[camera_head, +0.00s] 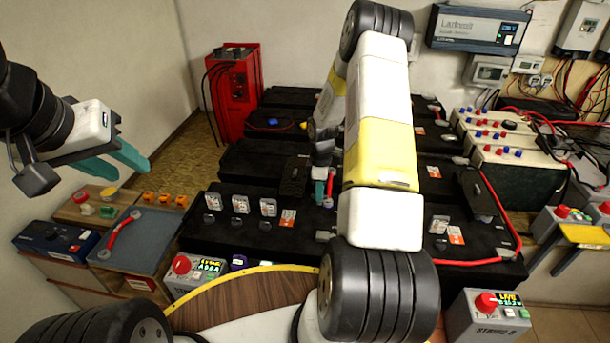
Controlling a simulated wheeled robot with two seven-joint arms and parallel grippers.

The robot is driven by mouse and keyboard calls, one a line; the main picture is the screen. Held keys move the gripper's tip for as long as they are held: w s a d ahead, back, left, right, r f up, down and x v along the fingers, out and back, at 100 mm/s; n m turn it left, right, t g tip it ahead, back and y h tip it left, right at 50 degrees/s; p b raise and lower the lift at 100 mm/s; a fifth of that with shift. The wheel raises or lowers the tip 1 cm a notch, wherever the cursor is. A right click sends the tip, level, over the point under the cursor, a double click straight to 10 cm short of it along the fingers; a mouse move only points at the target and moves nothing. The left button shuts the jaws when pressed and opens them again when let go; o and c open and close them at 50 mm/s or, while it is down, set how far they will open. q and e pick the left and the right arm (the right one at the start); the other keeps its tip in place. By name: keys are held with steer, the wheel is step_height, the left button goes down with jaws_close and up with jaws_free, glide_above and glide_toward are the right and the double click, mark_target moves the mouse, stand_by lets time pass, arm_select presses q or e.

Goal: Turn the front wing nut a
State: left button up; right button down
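My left gripper (132,164) is at the left, above the bench and away from the batteries. Its two teal fingers are apart, with nothing between them. My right arm crosses the middle of the view, and my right gripper (324,188) is low over the black batteries (262,166). Only small teal parts of it show, beside a red piece on the battery top. The arm hides much of it, so I cannot tell whether it is open or touching anything. I cannot make out the front wing nut; that spot is small and partly covered.
A blue-grey tray (150,228) holding a red link bar (122,232) lies on the left bench. A red charger (236,92) stands behind. Grey boxes with red buttons (197,272) (490,316) stand in front. A red cable (500,215) runs along the right batteries.

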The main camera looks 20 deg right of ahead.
steer(key=shift+m, duration=0.3)
steer(key=m, duration=0.3)
steer(key=shift+m, duration=0.3)
steer(key=m, duration=0.4)
steer(key=shift+m, duration=0.3)
steer(key=m, duration=0.4)
steer(key=shift+m, duration=2.5)
steer(key=shift+w, duration=0.1)
steer(key=c, duration=1.5)
jaws_free()
steer(key=shift+r, duration=0.1)
